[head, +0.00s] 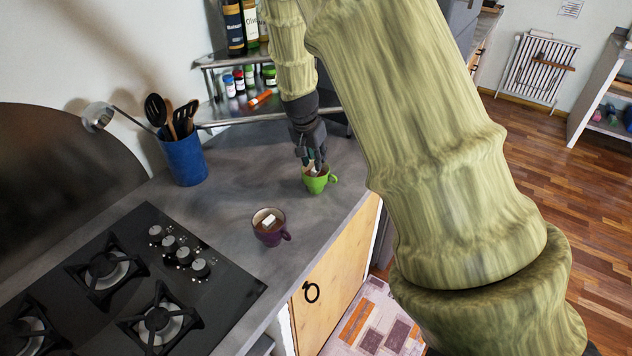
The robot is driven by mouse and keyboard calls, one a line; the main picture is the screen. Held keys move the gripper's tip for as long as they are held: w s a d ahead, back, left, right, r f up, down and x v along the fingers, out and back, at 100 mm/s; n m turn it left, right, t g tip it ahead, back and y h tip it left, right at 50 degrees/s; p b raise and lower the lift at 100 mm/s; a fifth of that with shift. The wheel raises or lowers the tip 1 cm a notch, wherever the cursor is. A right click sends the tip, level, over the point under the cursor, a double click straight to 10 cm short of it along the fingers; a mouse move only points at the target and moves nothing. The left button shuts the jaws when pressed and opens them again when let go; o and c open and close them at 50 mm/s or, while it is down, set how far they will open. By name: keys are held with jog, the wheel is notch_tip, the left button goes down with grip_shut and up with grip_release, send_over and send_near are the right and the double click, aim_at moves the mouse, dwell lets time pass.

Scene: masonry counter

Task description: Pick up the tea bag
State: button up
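My gripper (313,160) points down at the mouth of a green mug (318,185) on the grey counter. Its fingertips are at or just inside the rim. Something small, pale and reddish shows between or beside the fingertips; it is too small to tell whether it is a tea bag. I cannot tell whether the fingers are shut on it. A dark purple mug (270,236) stands nearer on the counter, apart from my gripper. A small white block-like item (268,221) sits in its brown contents; I cannot tell whether this is a tea bag.
A blue utensil holder (184,160) stands at the back left, near a metal rack (222,118) with bottles and spice jars. A black gas hob (133,285) fills the front left. Clear counter (228,200) lies between hob and mugs. The counter's edge runs close on the right.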

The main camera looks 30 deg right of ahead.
aim_at(314, 169)
jog(key=x, duration=0.1)
jog(key=p+x, duration=0.2)
jog(key=shift+a+f, duration=0.15)
jog(key=shift+a, duration=0.1)
jog(key=shift+x, duration=0.95)
jog(key=c, duration=0.5)
